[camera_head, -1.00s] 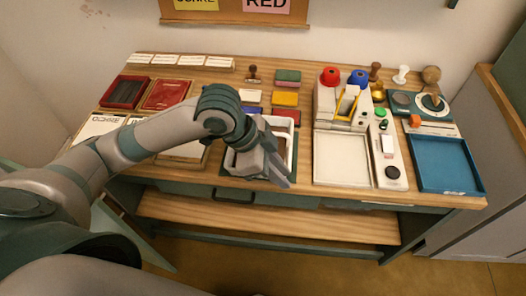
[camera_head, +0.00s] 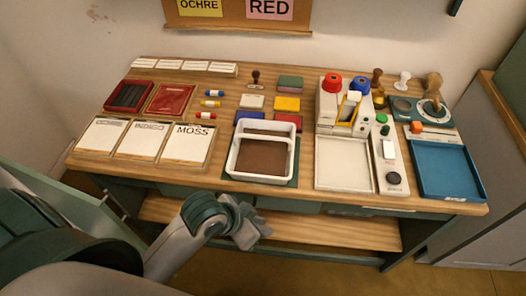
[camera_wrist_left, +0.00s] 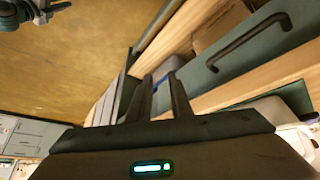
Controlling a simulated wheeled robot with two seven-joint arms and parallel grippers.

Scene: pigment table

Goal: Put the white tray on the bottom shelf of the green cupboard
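A white tray (camera_head: 232,160) with a raised rim, a crossbar and a brown bottom sits on a dark green mat at the table's front middle. My left gripper (camera_head: 257,226) is below and in front of the table edge, clear of this tray. Its two fingers (camera_wrist_left: 162,95) stand apart with nothing between them in the wrist view. A green door (camera_head: 95,212) stands open at the table's left; the cupboard's inside is mostly hidden. A grey and dark part at the wrist view's top left corner may be my right gripper (camera_wrist_left: 38,12); its fingers are unclear.
A green drawer with a dark handle (camera_wrist_left: 248,40) is under the tabletop. A wooden lower shelf (camera_head: 330,235) runs below it. A flat pale tray (camera_head: 343,176) and a blue tray (camera_head: 445,172) lie right of the white tray. Labelled cards (camera_head: 187,146) lie left.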

